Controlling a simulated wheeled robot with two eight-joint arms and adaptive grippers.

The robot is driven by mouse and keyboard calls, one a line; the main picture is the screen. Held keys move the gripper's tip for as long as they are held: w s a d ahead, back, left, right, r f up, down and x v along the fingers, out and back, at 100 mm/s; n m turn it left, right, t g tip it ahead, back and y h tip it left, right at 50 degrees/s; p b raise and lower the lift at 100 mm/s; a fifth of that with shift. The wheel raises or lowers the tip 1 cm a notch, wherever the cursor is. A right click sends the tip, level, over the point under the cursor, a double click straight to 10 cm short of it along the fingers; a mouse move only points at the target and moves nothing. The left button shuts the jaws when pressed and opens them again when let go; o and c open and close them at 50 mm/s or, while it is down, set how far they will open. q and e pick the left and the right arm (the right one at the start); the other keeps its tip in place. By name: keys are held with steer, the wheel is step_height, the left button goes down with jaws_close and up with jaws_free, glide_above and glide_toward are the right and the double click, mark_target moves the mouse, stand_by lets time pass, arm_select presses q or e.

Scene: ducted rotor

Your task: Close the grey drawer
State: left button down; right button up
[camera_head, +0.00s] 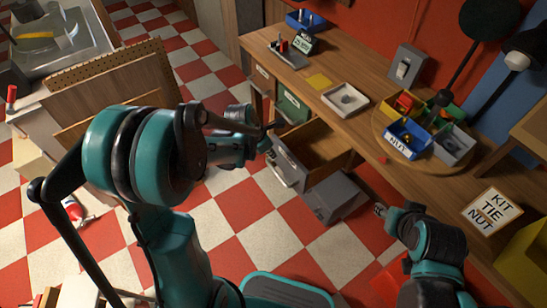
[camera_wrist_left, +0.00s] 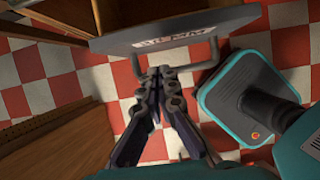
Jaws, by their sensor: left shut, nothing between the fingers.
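The grey drawer (camera_head: 288,160) is pulled out from under the wooden workbench, its wooden inside showing in the head view. Its grey front (camera_wrist_left: 235,20) fills the top of the left wrist view, with a pale label and a U-shaped handle (camera_wrist_left: 208,62). My left gripper (camera_head: 268,132) is beside the drawer front; in the left wrist view its fingers (camera_wrist_left: 165,72) are together and empty, overlapping the handle bar. I cannot tell whether they touch it. My right gripper (camera_head: 379,210) is small at the lower right, away from the drawer; its finger state is unclear.
A green drawer front (camera_head: 292,106) sits flush in the bench, left of the open drawer. A grey box shape (camera_head: 336,196) is just below and right of the open drawer. The bench top (camera_head: 335,72) holds trays and bins.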

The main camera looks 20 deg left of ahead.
arm_select(q)
steer(key=b, duration=0.3)
glide_toward(278, 161)
steer(key=d+f, duration=0.3)
steer(key=f, duration=0.1)
steer(key=shift+s+d+r, duration=0.15)
steer(key=shift+s+d, duration=0.05)
steer(key=shift+s, duration=0.25)
arm_select(e)
step_height(278, 161, down, 3)
steer(key=shift+f, duration=0.1)
